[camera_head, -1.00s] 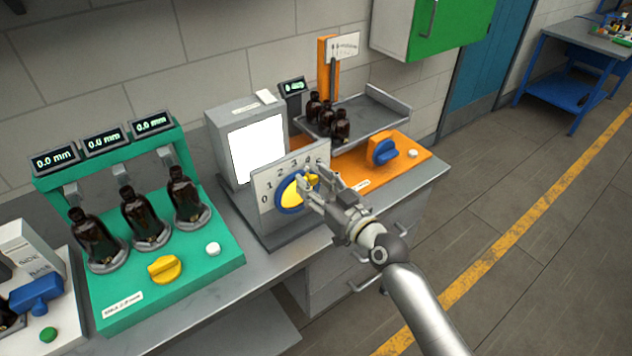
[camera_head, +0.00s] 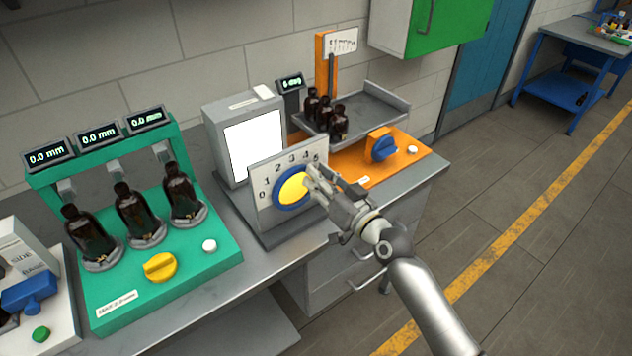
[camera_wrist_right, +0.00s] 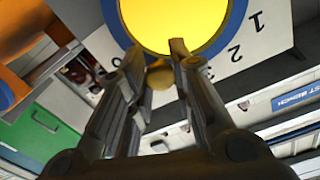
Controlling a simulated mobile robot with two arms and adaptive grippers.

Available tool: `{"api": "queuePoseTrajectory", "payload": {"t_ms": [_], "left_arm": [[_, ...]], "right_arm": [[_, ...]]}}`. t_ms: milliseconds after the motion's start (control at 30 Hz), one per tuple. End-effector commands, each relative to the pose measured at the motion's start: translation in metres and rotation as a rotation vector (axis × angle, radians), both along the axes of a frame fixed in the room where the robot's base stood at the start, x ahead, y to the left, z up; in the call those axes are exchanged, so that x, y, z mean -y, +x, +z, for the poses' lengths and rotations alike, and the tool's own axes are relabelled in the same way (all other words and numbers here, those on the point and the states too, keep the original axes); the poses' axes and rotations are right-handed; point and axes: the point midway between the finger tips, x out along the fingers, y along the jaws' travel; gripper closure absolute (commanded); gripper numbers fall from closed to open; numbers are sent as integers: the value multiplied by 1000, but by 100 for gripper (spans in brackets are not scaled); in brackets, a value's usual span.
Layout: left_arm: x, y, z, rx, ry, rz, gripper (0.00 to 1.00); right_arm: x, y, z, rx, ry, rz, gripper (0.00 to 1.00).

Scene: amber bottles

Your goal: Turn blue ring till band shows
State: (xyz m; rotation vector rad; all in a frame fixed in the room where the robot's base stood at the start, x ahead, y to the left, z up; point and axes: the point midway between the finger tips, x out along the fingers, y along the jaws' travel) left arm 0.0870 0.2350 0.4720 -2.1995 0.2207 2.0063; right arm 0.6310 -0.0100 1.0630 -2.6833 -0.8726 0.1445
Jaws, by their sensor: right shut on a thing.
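The blue ring (camera_head: 278,203) surrounds a yellow disc (camera_head: 292,188) on an upright grey panel (camera_head: 262,186) marked with numbers from 0 to 5. The ring and disc also show at the top of the right wrist view (camera_wrist_right: 185,20). My right gripper (camera_head: 313,180) is at the ring's right edge, by the 5. In the right wrist view its two fingers (camera_wrist_right: 158,62) close around a small dull-yellow knob (camera_wrist_right: 160,76) by the ring's rim. The fingers hide part of the rim. A plain white screen (camera_head: 253,146) stands behind the panel; no band is visible on it. My left gripper is not in view.
On the left, a green stand (camera_head: 190,275) holds dark bottles under displays reading 0.0 mm. Behind to the right, an orange station (camera_head: 410,165) has a grey tray (camera_head: 375,112) with dark bottles and a blue knob (camera_head: 384,148). Floor to the right is open.

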Motion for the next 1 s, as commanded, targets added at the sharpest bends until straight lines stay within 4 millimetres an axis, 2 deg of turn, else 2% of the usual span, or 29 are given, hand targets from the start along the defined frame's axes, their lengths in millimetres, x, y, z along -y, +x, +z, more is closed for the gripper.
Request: {"api": "queuePoseTrajectory", "payload": {"t_ms": [200,500,533,700,1000], "left_arm": [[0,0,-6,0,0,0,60],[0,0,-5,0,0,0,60],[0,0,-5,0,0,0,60],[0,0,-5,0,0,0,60],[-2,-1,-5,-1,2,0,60]], "right_arm": [[3,2,-6,-60,77,0,100],[3,2,-5,-64,81,0,100],[3,2,-5,-63,80,0,76],[3,2,-5,-63,81,0,56],[4,2,-5,-61,80,0,56]]}}
